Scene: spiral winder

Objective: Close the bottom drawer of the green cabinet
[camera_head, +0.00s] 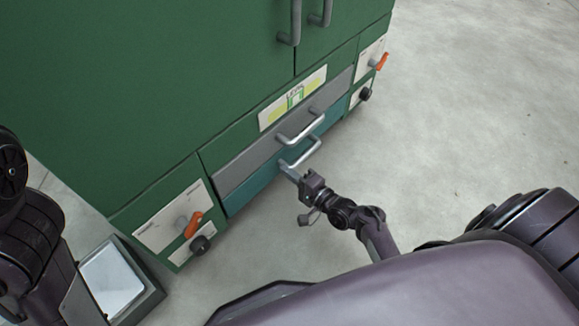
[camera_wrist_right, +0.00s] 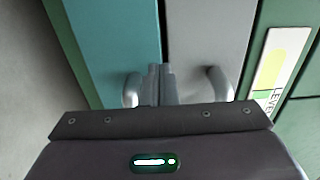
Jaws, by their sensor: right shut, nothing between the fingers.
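The green cabinet (camera_head: 130,90) fills the upper left of the head view. Low in its front, a teal bottom drawer (camera_head: 253,184) lies under a grey drawer (camera_head: 250,160). Each has a metal bar handle. My right gripper (camera_head: 289,172) is shut and empty, with its fingertips close to the bottom drawer's handle (camera_head: 312,152). In the right wrist view, the shut fingers (camera_wrist_right: 155,84) point at the drawer fronts, between the teal drawer's handle (camera_wrist_right: 130,90) and the grey drawer's handle (camera_wrist_right: 220,84). I cannot tell whether they touch, or how far the bottom drawer stands out. My left gripper is out of view.
Side panels with orange levers (camera_head: 193,224) and black knobs (camera_head: 200,245) flank the drawers. Vertical door handles (camera_head: 291,24) are above. A yellow-and-green label (camera_head: 293,97) is over the grey drawer. Pale floor (camera_head: 470,110) on the right is clear.

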